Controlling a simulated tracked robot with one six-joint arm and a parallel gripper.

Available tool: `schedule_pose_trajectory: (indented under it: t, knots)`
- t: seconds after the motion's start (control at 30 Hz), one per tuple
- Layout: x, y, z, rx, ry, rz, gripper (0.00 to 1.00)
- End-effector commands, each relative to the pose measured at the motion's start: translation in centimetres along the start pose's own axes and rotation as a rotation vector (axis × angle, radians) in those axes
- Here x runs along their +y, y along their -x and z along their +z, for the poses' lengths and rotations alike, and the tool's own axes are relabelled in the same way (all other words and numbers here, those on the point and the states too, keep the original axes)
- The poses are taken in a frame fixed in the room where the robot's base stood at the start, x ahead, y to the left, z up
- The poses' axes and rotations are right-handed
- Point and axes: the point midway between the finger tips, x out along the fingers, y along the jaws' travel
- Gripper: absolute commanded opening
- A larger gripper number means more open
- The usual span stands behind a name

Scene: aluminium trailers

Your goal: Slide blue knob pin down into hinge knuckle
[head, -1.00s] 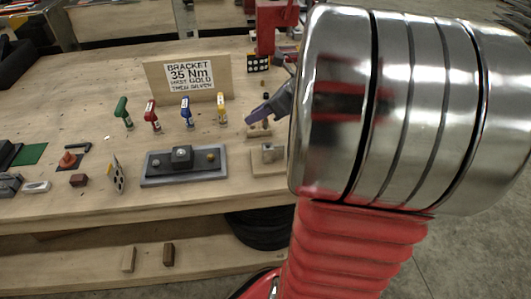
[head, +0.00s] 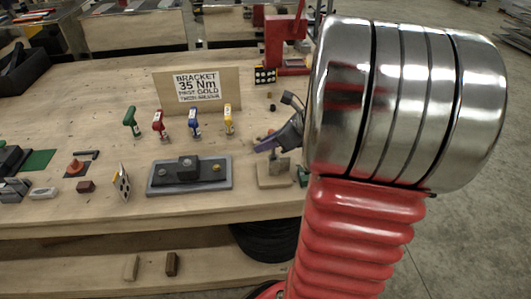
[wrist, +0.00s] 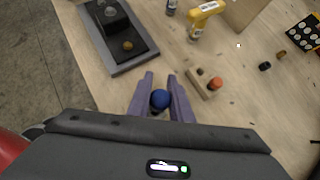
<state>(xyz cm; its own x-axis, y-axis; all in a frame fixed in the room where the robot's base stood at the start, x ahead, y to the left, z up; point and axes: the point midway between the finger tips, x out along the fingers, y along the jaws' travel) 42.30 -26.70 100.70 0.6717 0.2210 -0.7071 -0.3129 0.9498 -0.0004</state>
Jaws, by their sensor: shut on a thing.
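My gripper (wrist: 160,96) has purple fingers closed around the round blue knob (wrist: 160,99) of the pin. The pin's shank is hidden below the knob in the wrist view. In the head view my gripper (head: 266,146) is just above and behind a grey metal block on a wooden base (head: 274,180), which looks like the hinge knuckle (head: 281,164). The fingers partly overlap the block in this view, so I cannot tell whether the pin touches it. The hinge block is not clear in the wrist view.
A small wooden block (wrist: 201,86) with an orange knob (wrist: 215,83) stands right of my fingers. A grey plate with a dark stepped bracket (head: 184,171) lies to the left. Several coloured drivers stand before the torque sign (head: 196,92). A red stand (head: 284,45) is behind.

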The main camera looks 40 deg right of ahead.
Motion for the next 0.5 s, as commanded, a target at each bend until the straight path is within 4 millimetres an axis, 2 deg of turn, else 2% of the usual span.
schedule_pose_trajectory:
  t: [0.3,0.5]
  knots:
    - [0.0,-2.4,-2.5,0.001,-0.003,0.002,0.00]
    - [0.0,-2.5,-2.6,0.001,-0.003,0.000,0.00]
